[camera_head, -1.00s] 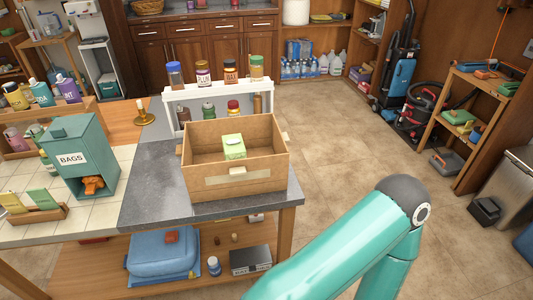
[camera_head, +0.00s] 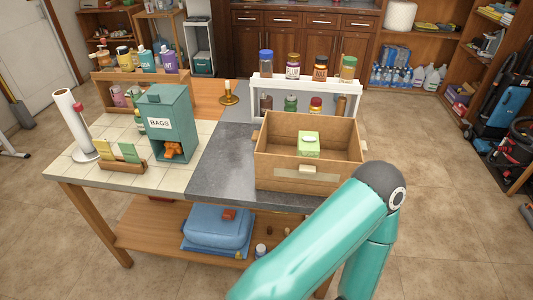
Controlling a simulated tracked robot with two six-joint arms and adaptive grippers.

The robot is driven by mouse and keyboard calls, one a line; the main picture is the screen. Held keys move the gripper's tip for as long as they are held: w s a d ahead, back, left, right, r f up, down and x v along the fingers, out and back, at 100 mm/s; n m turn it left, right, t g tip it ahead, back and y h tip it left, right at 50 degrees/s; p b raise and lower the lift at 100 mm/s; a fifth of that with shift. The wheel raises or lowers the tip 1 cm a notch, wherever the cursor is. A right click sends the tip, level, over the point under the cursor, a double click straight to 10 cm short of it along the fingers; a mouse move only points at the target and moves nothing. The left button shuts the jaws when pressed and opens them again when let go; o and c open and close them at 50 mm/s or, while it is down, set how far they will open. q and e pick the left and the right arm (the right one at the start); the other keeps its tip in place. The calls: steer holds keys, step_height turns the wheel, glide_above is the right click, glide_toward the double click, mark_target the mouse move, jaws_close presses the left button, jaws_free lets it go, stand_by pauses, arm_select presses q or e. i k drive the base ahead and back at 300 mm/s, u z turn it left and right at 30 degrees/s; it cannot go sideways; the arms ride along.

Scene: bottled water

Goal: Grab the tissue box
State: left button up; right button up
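A small green tissue box (camera_head: 309,147) with a white tissue on top stands inside an open cardboard box (camera_head: 285,179). The cardboard box sits on the dark grey part of the table, near its right end. A teal arm link of mine comes up from the bottom, in front of the cardboard box's lower right corner. Neither gripper shows in the head view.
A white rack (camera_head: 258,97) with several jars stands behind the cardboard box. A teal bags dispenser (camera_head: 168,123), a paper towel roll (camera_head: 70,120) and a candle holder (camera_head: 228,97) stand on the table to the left. The grey top (camera_head: 222,160) left of the cardboard box is clear.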

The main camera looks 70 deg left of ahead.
mark_target(308, 142)
steer(key=z, duration=0.2)
steer(key=i, duration=0.25)
steer(key=u, duration=2.6)
steer(key=k, duration=0.6)
steer(key=u, duration=0.35)
steer(key=i, duration=0.55)
steer(key=z, duration=0.2)
steer(key=k, duration=0.5)
steer(key=u, duration=0.15)
steer(key=i, duration=0.35)
